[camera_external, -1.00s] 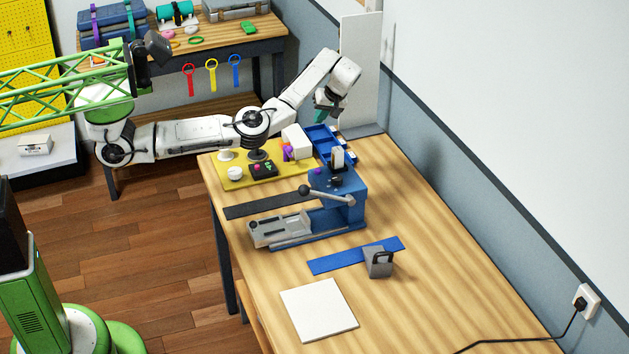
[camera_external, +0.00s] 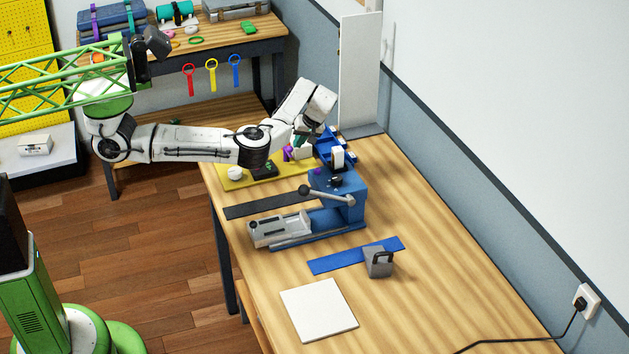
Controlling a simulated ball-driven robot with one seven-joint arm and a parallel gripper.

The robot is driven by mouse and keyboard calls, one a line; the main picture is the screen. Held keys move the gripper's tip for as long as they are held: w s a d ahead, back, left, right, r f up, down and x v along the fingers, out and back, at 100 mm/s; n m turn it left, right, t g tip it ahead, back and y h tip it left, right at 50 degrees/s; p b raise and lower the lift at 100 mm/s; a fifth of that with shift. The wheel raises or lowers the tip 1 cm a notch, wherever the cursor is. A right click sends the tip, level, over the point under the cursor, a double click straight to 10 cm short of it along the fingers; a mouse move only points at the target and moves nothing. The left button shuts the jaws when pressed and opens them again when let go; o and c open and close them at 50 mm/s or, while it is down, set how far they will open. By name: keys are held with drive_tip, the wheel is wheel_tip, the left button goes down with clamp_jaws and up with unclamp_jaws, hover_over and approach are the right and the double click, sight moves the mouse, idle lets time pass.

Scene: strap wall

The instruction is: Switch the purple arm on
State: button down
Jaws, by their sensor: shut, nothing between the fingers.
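A small purple piece (camera_external: 288,154) stands on the yellow board (camera_external: 232,182), beside a white block (camera_external: 302,152). I take it for the purple arm; its on or off position is too small to tell. Another purple bit (camera_external: 317,171) shows on the blue machine (camera_external: 350,190). My gripper (camera_external: 297,141), with greenish fingers, is shut and empty, pointing down just above the purple piece and the white block. I cannot tell whether it touches either one.
The blue machine with its grey lever (camera_external: 330,196) stands close to the right of the board. A tall white panel (camera_external: 360,75) stands behind.

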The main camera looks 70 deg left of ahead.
drive_tip(key=shift+s+f, duration=0.15)
drive_tip(key=shift+s, duration=0.05)
idle(0.4)
drive_tip(key=shift+s+m+p, duration=0.2)
drive_tip(key=shift+m+p, duration=0.5)
